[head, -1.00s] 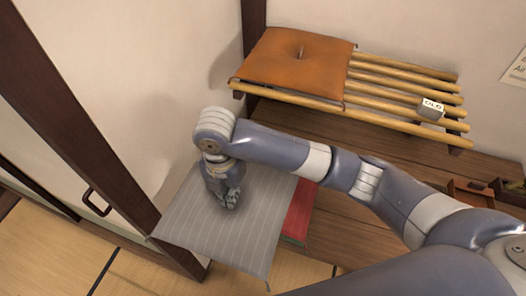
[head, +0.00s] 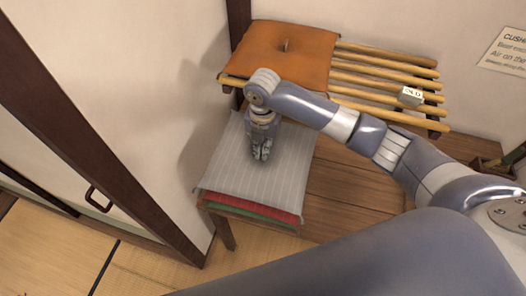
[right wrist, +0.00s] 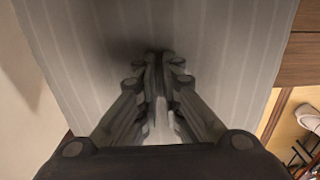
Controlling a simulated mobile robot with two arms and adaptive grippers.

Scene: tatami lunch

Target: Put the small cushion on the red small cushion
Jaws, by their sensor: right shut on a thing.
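A grey striped small cushion (head: 226,165) lies over the red small cushion (head: 250,208) on the left end of the wooden bench. Only the red cushion's front edge shows under it, and I cannot tell whether the two touch all over. My right gripper (head: 261,155) points down at the middle of the grey cushion and is shut on it. In the right wrist view, the grey striped cushion (right wrist: 75,60) fills most of the picture, under the shut fingers (right wrist: 158,62). My left gripper is not in view.
A green cushion edge (head: 248,214) shows under the red one. The wooden bench (head: 350,185) is bare to the right. Above it, a bamboo rack (head: 385,76) holds an orange cushion (head: 280,55) and a small labelled block (head: 411,96). A wall and dark door frame (head: 85,140) stand close on the left.

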